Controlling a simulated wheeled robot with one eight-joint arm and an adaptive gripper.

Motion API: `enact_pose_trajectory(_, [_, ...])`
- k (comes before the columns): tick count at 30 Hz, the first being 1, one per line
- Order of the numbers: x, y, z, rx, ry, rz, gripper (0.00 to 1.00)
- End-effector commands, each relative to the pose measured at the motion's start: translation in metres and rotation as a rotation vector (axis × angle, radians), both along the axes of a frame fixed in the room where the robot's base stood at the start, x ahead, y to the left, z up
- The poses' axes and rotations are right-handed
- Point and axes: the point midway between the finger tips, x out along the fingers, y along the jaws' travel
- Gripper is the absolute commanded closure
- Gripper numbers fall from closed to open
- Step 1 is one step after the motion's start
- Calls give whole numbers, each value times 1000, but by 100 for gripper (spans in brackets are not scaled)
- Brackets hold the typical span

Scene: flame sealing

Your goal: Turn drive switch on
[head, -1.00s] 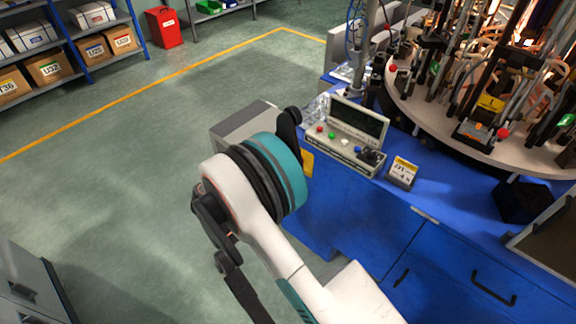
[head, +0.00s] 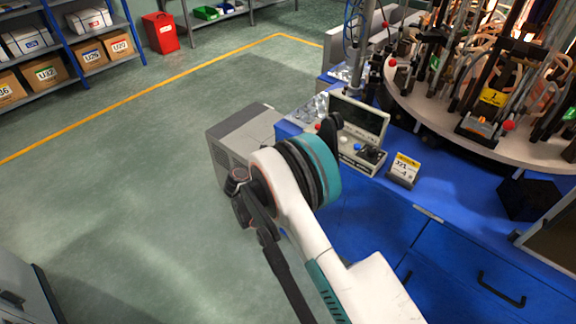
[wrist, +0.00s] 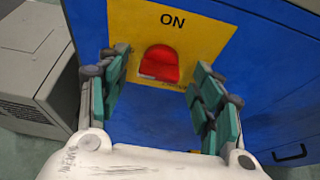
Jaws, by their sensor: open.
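The drive switch shows in the wrist view as a red switch (wrist: 160,64) on a yellow plate (wrist: 205,37) marked "ON". The plate is on the blue side of the workbench. My gripper (wrist: 157,92) is open and empty in the wrist view, its teal finger pads to the left and right of the red switch. The switch appears between the pads but farther off, and I see no contact. In the head view my arm hides the switch and the gripper's fingers.
A grey box-like unit (head: 240,143) stands on the floor left of the blue workbench (head: 375,225). A control panel (head: 360,122) with buttons and a small sign (head: 404,170) are on the bench top. A round fixture table (head: 440,115) stands behind. The green floor at left is clear.

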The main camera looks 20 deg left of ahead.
Motion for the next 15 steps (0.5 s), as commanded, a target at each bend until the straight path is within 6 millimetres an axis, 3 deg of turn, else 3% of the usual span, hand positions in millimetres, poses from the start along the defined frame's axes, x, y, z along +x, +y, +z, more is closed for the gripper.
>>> enact_pose_trajectory(5, [0, 0, 0, 0, 0, 0, 40])
enact_pose_trajectory(11, [0, 0, 0, 0, 0, 0, 81])
enact_pose_trajectory(15, [0, 0, 0, 0, 0, 0, 84])
